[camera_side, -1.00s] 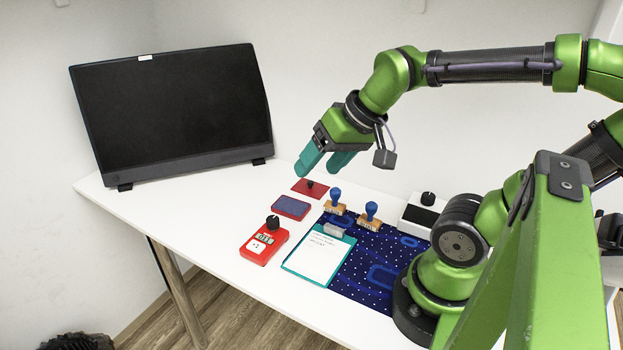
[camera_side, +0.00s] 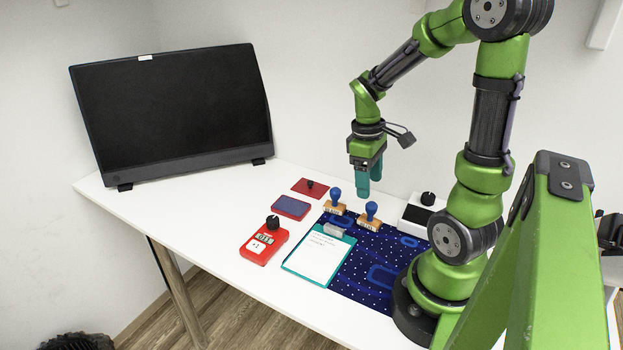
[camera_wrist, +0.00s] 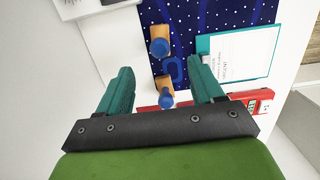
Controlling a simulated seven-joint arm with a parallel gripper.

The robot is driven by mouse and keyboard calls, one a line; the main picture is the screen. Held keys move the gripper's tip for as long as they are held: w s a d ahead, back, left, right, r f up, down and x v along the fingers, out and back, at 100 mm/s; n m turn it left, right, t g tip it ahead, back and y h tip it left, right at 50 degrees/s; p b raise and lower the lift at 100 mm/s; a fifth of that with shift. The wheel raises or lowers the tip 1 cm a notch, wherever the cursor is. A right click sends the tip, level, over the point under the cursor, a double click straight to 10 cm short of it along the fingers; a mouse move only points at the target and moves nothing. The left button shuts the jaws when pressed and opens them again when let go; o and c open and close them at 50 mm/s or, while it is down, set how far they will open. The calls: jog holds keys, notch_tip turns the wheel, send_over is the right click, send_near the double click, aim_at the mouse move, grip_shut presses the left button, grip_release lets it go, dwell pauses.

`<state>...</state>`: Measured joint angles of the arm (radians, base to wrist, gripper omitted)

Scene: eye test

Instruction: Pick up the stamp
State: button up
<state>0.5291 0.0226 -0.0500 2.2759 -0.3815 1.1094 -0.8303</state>
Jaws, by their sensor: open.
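Two stamps with blue knob handles and wooden bases stand upright on the dark blue dotted mat (camera_side: 352,287). In the side view, one stamp is on the left (camera_side: 335,201) and the other on the right (camera_side: 370,214). In the wrist view, the right one is the upper stamp (camera_wrist: 160,46) and the left one the lower stamp (camera_wrist: 165,97), partly cut off by my gripper's body. My gripper (camera_side: 369,189) points down with teal fingers, open and empty, above the table and apart from both stamps. In the wrist view both stamps appear in line with the gap between the fingers (camera_wrist: 161,72).
A teal clipboard with white paper (camera_side: 318,258) lies in front of the stamps. A red device with a black knob (camera_side: 264,243), a blue-topped red pad (camera_side: 291,207) and a red plate (camera_side: 305,187) lie left. A white box (camera_side: 418,216) stands right. A black monitor (camera_side: 170,110) stands at the back left.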

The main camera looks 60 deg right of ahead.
aim_at(371, 204)
jog(key=f, duration=0.4)
jog(key=shift+s+f, duration=0.15)
jog(key=shift+s, duration=0.15)
jog(key=f, duration=0.2)
jog(key=s+f, duration=0.1)
jog(key=f, duration=0.2)
jog(key=shift+a, duration=0.1)
jog(key=c, duration=1.2)
